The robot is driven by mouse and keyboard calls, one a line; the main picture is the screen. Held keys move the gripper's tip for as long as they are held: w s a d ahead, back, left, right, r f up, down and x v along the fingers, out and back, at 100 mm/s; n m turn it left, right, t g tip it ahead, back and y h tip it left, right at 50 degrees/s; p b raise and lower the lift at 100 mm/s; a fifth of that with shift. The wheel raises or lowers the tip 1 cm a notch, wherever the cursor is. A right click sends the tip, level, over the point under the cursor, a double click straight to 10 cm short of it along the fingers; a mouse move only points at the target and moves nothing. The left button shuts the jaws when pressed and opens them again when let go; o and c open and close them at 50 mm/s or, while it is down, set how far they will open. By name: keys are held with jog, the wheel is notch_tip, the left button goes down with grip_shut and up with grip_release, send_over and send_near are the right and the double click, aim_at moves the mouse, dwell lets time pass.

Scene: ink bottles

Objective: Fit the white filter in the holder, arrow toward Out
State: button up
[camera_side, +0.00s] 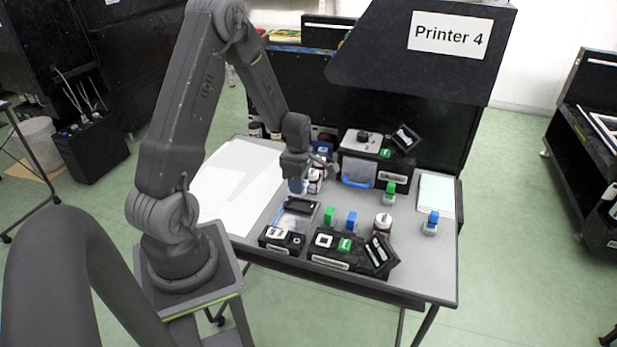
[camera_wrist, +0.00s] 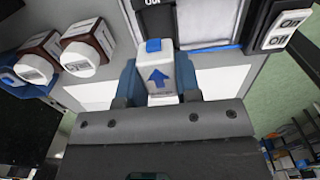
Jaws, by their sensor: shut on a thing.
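The white filter (camera_wrist: 158,72) is a small white block with a blue arrow and a blue tab at its far end. My gripper (camera_wrist: 155,85) is shut on it, with blue fingers on both sides. The arrow points up in the wrist view, toward a dark part with a cut-off label (camera_wrist: 165,3) that seems to read Out. A dark frame with a pale recess and a blue edge (camera_wrist: 208,47), perhaps the holder, lies just beyond the filter to the right. In the side view my gripper (camera_side: 297,186) is above the table; the filter cannot be made out there.
Brown bottles with white caps (camera_wrist: 80,52) stand close on the left in the wrist view. A switch box (camera_side: 283,239) is at the table's front. A white sheet (camera_side: 238,185) covers the table's left.

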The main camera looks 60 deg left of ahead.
aim_at(300, 206)
jog(key=shift+f, duration=2.15)
jog(key=shift+f, duration=0.75)
dwell(0.9)
jog(key=o, duration=1.4)
jog(key=shift+r, duration=3.55)
jog(key=shift+w, duration=0.1)
